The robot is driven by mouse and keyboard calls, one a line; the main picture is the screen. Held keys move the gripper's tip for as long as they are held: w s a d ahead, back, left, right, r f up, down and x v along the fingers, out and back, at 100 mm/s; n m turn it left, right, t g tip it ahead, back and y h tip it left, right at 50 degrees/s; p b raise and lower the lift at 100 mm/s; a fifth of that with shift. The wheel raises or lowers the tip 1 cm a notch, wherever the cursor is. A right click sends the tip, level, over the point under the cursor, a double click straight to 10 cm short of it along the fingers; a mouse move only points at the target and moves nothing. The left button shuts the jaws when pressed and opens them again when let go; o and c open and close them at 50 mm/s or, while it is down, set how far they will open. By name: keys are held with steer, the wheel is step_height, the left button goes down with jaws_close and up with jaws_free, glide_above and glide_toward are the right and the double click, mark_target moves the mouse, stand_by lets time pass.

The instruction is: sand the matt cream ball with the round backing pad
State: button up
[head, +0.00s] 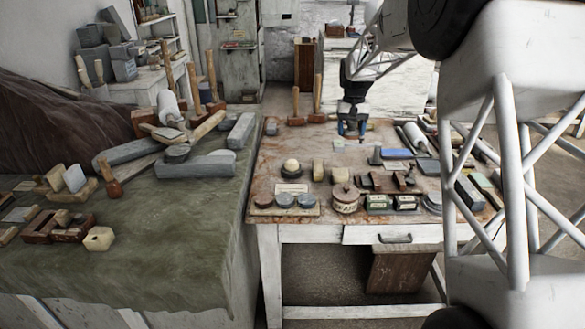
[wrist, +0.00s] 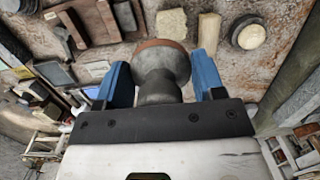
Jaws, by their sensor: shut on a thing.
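The matt cream ball (head: 291,165) sits on a dark round base near the left side of the wooden table, and it also shows at the upper right of the wrist view (wrist: 251,35). My gripper (head: 352,129) is over the back part of the table, behind and to the right of the ball. In the wrist view its blue fingers (wrist: 160,82) are shut on the round backing pad (wrist: 164,58), which has a grey stem and a reddish-brown rim. The pad is apart from the ball. Its working face is hidden from the wrist camera.
Cream blocks (head: 318,171) stand right of the ball. A tray with grey discs (head: 284,201), a lidded round pot (head: 345,198) and green-labelled tins (head: 378,203) line the front edge. Two mallets (head: 317,98) stand at the back. A draped bench (head: 170,215) adjoins on the left.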

stand_by(0.6)
steer(key=w+a+f+y, duration=0.1)
steer(key=w+a+f, duration=0.3)
steer(key=a, duration=0.4)
steer(key=w+a+f+y, duration=0.2)
steer(key=w+a+f, duration=0.1)
steer(key=a, duration=0.4)
steer(key=shift+w+a+f, duration=0.35)
steer(key=shift+w, duration=0.15)
steer(key=shift+f, duration=0.2)
glide_above(294, 161)
steer(key=d, duration=0.2)
steer(key=shift+w+d+x, duration=0.1)
steer(key=shift+w+x, duration=0.05)
steer(key=shift+x, duration=0.6)
steer(key=shift+w+d+x, duration=0.1)
steer(key=shift+w+x, duration=0.05)
steer(key=shift+x, duration=0.55)
steer(key=shift+w+d+x, duration=0.1)
steer(key=shift+x, duration=0.65)
steer(key=shift+f, duration=0.2)
steer(key=shift+a+f, duration=0.2)
steer(key=shift+f, duration=0.35)
steer(key=shift+a+f, duration=0.2)
steer(key=shift+f, duration=0.4)
steer(key=shift+w, duration=0.1)
